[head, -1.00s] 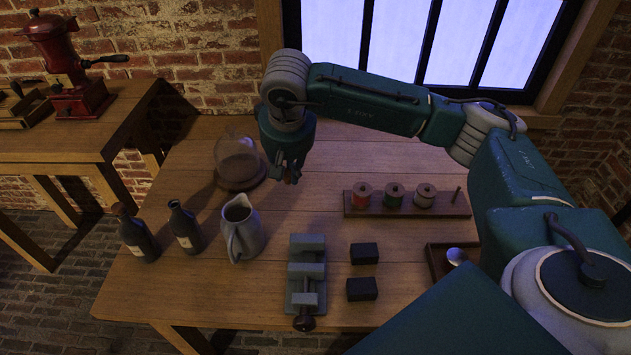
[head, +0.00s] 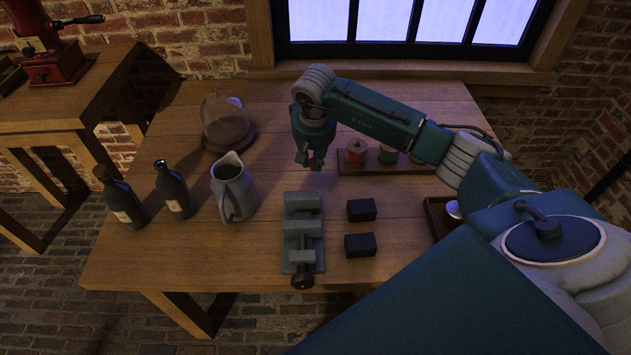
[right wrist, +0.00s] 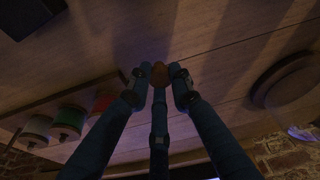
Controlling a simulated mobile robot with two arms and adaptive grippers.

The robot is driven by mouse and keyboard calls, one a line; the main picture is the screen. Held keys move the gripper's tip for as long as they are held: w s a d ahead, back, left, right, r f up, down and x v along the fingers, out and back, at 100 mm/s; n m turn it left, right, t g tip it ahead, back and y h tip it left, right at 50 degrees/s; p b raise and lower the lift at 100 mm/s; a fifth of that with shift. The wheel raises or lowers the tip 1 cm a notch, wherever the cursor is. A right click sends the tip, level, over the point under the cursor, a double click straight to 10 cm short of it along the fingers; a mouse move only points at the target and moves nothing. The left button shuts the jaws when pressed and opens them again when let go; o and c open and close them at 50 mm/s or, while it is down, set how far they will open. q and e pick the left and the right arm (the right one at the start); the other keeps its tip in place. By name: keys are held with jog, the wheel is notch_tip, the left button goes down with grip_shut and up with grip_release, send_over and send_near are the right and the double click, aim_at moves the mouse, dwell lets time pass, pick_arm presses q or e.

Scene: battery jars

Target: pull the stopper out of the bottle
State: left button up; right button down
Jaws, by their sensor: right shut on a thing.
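Two dark bottles with pale labels stand upright at the table's left. The left bottle (head: 125,205) has a brownish stopper (head: 100,172) in its neck. The right bottle (head: 174,190) shows a bare dark mouth with no stopper seen in it. My right gripper (head: 309,164) is above the table, behind the vise and well right of the bottles. In the right wrist view its fingers are closed around a small brown thing (right wrist: 159,72), which looks like a stopper. In the head view the fingers mostly hide it. My left gripper is not in view.
A grey jug (head: 233,187) stands right of the bottles, a glass dome (head: 226,120) behind it. A vise (head: 302,235) and two dark blocks (head: 361,210) are at the front. A spool rack (head: 350,167) is right of my gripper. Bare wood lies between dome and gripper.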

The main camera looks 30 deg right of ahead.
aim_at(314, 169)
jog(key=b+x, duration=0.2)
jog(key=x, duration=0.1)
jog(key=s+b+x, duration=0.1)
jog(key=x, duration=0.1)
jog(key=shift+a+f, duration=0.25)
jog(key=shift+a, duration=0.05)
jog(key=shift+r, duration=0.15)
jog(key=c, duration=2)
grip_release()
jog(key=shift+f, duration=0.2)
jog(key=o, duration=0.4)
jog(key=shift+o, duration=0.2)
jog(key=shift+r, duration=0.15)
